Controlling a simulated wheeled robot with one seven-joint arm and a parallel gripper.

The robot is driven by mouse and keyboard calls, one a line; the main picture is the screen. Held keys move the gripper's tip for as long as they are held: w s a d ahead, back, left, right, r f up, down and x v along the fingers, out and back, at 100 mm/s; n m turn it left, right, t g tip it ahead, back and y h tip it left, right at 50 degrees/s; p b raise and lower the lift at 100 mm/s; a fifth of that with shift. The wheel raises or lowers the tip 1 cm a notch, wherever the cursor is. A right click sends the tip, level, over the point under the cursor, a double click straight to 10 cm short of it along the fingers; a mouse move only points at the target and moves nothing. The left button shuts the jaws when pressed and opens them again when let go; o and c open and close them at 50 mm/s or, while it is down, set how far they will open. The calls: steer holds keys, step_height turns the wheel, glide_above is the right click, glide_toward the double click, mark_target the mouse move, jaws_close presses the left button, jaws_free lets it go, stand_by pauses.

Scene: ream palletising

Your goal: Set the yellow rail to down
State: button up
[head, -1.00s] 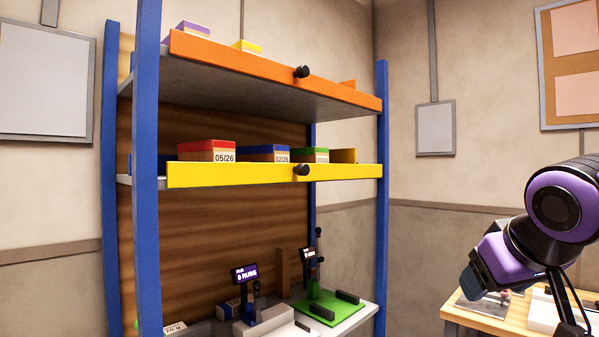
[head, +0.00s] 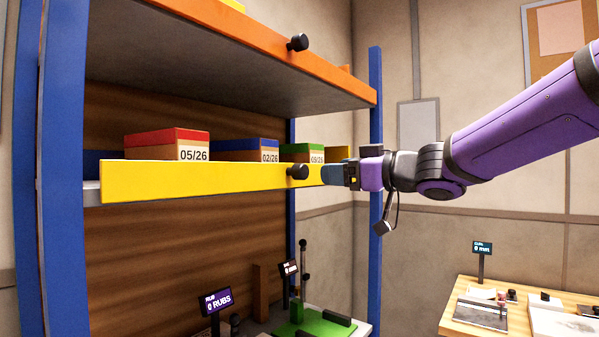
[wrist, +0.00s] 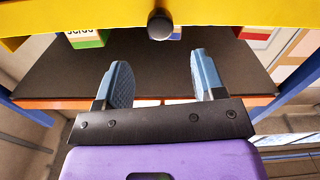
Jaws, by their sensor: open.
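The yellow rail (head: 220,177) runs along the front edge of the middle shelf, standing up in front of the boxes there. A black round knob (head: 297,172) sticks out of its face, right of the middle. My gripper (head: 328,174) is in front of the rail, just right of the knob in the head view. In the wrist view my gripper (wrist: 156,82) is open and empty, its two blue-grey fingers apart. The knob (wrist: 160,25) shows beyond the fingertips, between them sideways, with the yellow rail (wrist: 230,12) behind it.
Boxes with red (head: 166,145), blue (head: 246,150) and green (head: 302,153) tops sit behind the rail. An orange rail (head: 270,32) with its own knob fronts the shelf above. Blue posts (head: 376,200) flank the shelves. A wooden table (head: 455,318) stands at right.

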mark_target(305, 171)
steer(key=x, duration=1)
jaws_close()
